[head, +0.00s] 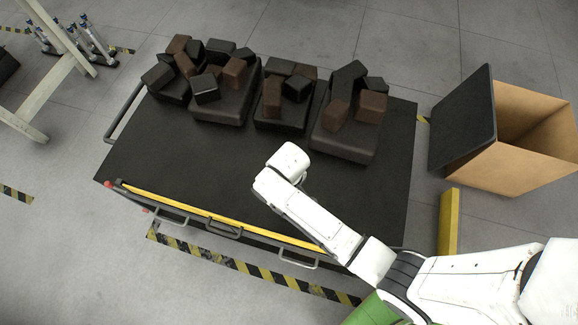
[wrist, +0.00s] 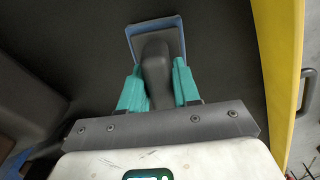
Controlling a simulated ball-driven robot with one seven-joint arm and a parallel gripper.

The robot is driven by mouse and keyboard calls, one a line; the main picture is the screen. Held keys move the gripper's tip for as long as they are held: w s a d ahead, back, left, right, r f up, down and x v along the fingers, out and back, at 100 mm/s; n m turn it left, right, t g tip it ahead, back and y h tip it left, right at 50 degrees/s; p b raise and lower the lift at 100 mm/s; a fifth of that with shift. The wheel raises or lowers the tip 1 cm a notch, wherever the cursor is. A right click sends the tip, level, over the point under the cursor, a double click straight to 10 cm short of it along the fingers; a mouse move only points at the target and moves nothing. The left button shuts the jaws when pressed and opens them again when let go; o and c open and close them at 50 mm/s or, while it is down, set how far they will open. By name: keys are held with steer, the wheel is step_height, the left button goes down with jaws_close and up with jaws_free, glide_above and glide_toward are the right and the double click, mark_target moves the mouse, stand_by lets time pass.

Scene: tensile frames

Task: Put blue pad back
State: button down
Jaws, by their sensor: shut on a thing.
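In the wrist view, my gripper (wrist: 157,70) has its two teal fingers closed on either side of a dark grey, rounded handle (wrist: 155,60). The blue pad (wrist: 181,36) shows just beyond the fingertips as a blue rim around a darker middle, and the handle lies over it. Whether the pad touches the dark surface beneath cannot be told. In the head view, the white end of my arm is over the front middle of the dark cart top (head: 180,170). My fingers and the pad are hidden there.
Several dark cushions (head: 340,143) bearing brown and black blocks (head: 235,70) line the back of the cart. A yellow strip (head: 220,212) and handles edge its front. An open brown box (head: 520,150) stands right. The cart's front left is clear.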

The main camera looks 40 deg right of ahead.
steer(key=shift+f, duration=0.1)
steer(key=c, duration=0.8)
jaws_free()
step_height(320, 180, up, 12)
steer(key=p, duration=0.1)
steer(key=s+d+r+m, duration=0.1)
steer(key=s+d+r, duration=0.1)
steer(key=s+d, duration=0.2)
steer(key=s+d+r+m+t, duration=0.1)
steer(key=s+d+r, duration=0.2)
steer(key=s, duration=0.7)
steer(key=shift+s+d+m, duration=0.3)
steer(key=shift+s+d, duration=0.1)
steer(key=shift+d, duration=0.05)
